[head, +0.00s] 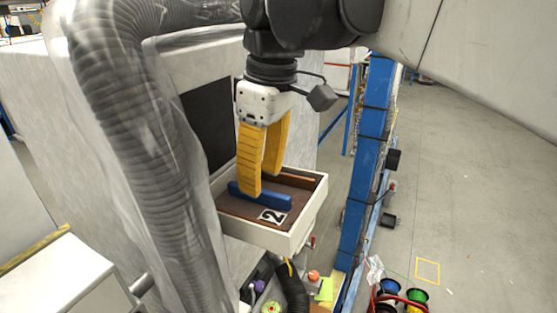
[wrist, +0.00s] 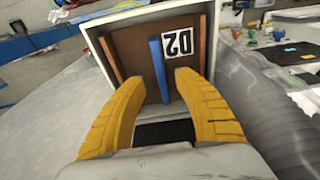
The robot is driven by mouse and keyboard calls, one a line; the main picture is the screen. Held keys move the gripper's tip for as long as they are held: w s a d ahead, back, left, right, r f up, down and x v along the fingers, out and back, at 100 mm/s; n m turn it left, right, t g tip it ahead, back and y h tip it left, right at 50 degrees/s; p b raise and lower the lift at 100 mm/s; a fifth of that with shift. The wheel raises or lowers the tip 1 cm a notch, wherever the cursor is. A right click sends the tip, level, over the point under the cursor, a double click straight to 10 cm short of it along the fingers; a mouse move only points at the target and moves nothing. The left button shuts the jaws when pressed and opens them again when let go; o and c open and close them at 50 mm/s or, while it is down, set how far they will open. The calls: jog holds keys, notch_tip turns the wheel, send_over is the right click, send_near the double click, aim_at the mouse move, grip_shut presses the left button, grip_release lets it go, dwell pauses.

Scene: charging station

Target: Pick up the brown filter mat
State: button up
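An open white drawer (head: 273,236) has a brown inside with a "2" label (head: 271,216); the label reads D2 in the wrist view (wrist: 179,41). A blue strip (head: 276,201) stands across its middle. Brown strips lie along two opposite sides, one at the back (head: 296,181); in the wrist view they show at left (wrist: 112,60) and right (wrist: 203,42). I cannot tell whether the brown filter mat is one of these strips or the brown floor. My gripper (head: 261,183) points down over the drawer, open and empty. Its yellow fingers spread to either side of the blue strip (wrist: 158,62).
A thick grey hose (head: 130,110) runs down left of the drawer, close to my arm. A blue post (head: 362,150) stands on the right. Coloured spools (head: 405,293) sit on the floor at lower right. Open floor (head: 480,170) lies beyond.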

aim_at(258, 198)
jog(key=shift+w+a+f+p, duration=0.1)
jog(key=shift+a+f+p, duration=0.1)
jog(key=shift+f, duration=0.8)
jog(key=shift+a+f+p, duration=0.1)
jog(key=shift+a+f, duration=0.05)
jog(key=shift+f, duration=0.8)
grip_shut()
jog(key=shift+r, duration=0.15)
